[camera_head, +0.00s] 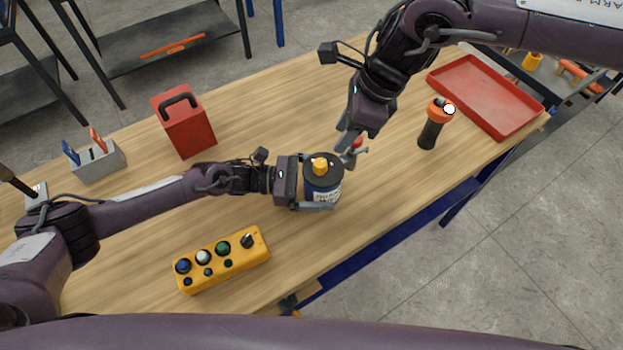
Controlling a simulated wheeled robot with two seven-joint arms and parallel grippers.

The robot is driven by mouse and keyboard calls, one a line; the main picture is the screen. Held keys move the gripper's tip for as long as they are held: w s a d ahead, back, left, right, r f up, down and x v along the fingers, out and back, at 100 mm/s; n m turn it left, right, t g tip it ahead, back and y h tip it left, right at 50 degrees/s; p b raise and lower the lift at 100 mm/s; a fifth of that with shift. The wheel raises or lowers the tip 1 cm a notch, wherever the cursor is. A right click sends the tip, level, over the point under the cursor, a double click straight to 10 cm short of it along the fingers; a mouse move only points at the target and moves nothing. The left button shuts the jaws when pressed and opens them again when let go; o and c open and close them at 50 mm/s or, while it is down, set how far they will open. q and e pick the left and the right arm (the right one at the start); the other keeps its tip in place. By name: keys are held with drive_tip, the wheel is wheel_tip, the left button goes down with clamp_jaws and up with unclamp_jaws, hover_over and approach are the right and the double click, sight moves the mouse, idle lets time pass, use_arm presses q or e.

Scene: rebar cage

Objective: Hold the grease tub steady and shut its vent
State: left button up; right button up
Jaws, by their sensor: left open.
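The grease tub (322,187) stands upright on the wooden table, with a dark lid, a blue body with a white label and a yellow-orange knob (320,165) on top. My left gripper (315,184) is open around the tub from the left. Its near finger lies along the tub's front side, and its far finger is mostly hidden. A small red part (357,143) with a grey piece below it shows at the tub's upper right; it may be the vent. My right gripper (350,142) points down at this red part. Its fingertips overlap it, so contact and jaw opening are unclear.
A yellow button box (222,261) lies in front of my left arm. A red case (184,124) and a grey holder (98,162) stand behind it. An orange-black flashlight (431,130) and red tray (487,97) are at right.

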sight(320, 162)
use_arm(q)
drive_tip(key=c, duration=1.6)
drive_tip(key=shift+o, duration=0.2)
use_arm(e)
drive_tip(key=shift+o, duration=1.2)
drive_tip(key=m, duration=0.2)
drive_tip(key=a+m+h, duration=0.1)
drive_tip(key=m, duration=0.1)
drive_tip(key=shift+w+r+m, duration=0.15)
drive_tip(key=shift+w+m, duration=0.05)
drive_tip(key=shift+m, duration=0.1)
drive_tip(key=a+r+m+h, duration=0.2)
drive_tip(key=a+m+h, duration=0.15)
drive_tip(key=m, duration=1.35)
wheel_tip(320, 162, down, 12)
drive_tip(key=shift+s+d+r, duration=0.1)
drive_tip(key=shift+d+r, duration=0.05)
drive_tip(key=shift+c, duration=0.4)
